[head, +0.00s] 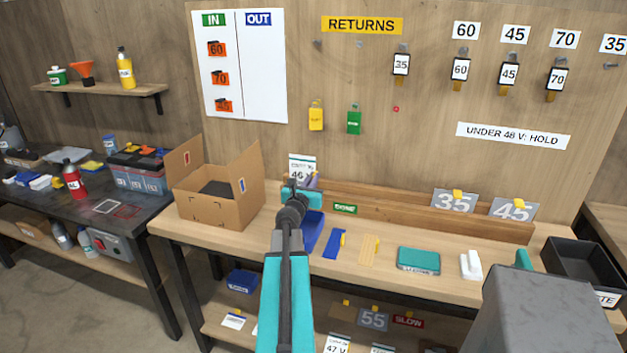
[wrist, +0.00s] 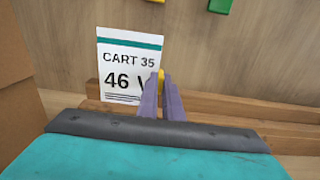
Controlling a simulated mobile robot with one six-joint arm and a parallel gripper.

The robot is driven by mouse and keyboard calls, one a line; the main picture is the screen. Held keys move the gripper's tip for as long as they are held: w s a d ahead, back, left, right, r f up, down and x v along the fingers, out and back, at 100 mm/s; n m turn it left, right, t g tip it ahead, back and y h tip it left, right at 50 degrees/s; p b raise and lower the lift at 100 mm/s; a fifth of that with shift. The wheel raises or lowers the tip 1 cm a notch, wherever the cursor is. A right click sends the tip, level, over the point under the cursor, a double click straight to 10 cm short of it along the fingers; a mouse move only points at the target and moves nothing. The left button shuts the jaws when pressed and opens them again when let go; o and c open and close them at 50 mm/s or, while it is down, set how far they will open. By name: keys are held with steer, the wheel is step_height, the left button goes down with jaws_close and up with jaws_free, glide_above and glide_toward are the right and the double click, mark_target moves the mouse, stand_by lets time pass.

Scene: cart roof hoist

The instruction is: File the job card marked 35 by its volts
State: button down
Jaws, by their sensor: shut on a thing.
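The job card (wrist: 125,62) reads CART 35 and 46 V in the wrist view, white with a teal band. It also shows in the head view (head: 301,166), upright above the bench's back rail. My gripper (wrist: 161,88) is shut on the card's yellow tab at its right edge. The fingers hide part of the card's volts line. I cannot tell whether the card's lower edge touches the rail. A green DONE label (head: 345,209) sits on the wooden rail (head: 400,212). A wall sign reads UNDER 48 V: HOLD (head: 513,136).
An open cardboard box (head: 222,209) stands left of my gripper. Plates 35 (head: 454,202) and 45 (head: 513,210) stand in the rail at right. A red SLOW label (head: 408,321), a plate 55 (head: 373,319) and a 47 V card (head: 338,344) are low down. A black tray (head: 585,262) stands far right.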

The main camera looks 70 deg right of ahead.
steer(key=shift+f+b, duration=0.7)
steer(key=shift+f, duration=0.05)
stand_by(0.3)
steer(key=c, duration=1.4)
jaws_free()
steer(key=shift+o, duration=0.2)
steer(key=shift+a, duration=0.1)
steer(key=a, duration=0.7)
steer(key=shift+s+b, duration=0.15)
steer(key=shift+b, duration=0.15)
steer(key=shift+s, duration=0.25)
steer(key=shift+p, duration=0.35)
